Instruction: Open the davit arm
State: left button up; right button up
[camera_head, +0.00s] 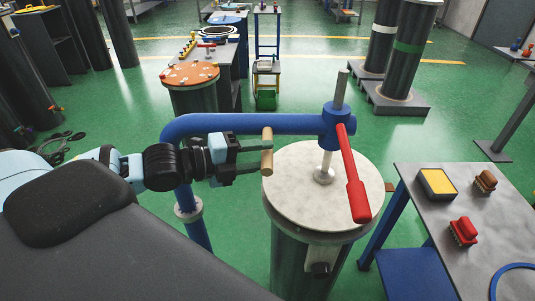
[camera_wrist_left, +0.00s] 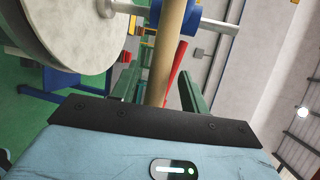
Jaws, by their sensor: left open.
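The davit arm (camera_head: 240,124) is a blue pipe that rises from a post at the left. It reaches over the round pale lid (camera_head: 310,200) to a blue hub (camera_head: 337,125) with a metal rod through it. A red lever (camera_head: 353,178) slants down from the hub. A tan upright handle (camera_head: 267,150) stands at the pipe, above the lid's left edge. My left gripper (camera_head: 256,160) comes in from the left, just at this handle. In the left wrist view the handle (camera_wrist_left: 168,45) runs between the open green fingers (camera_wrist_left: 158,85); contact cannot be told. The right gripper is out of view.
A drum with an orange lid (camera_head: 190,74) is behind. Green floor is free beyond the lid.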

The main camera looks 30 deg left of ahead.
pick_arm(q)
jog(key=shift+x, duration=1.2)
grip_shut()
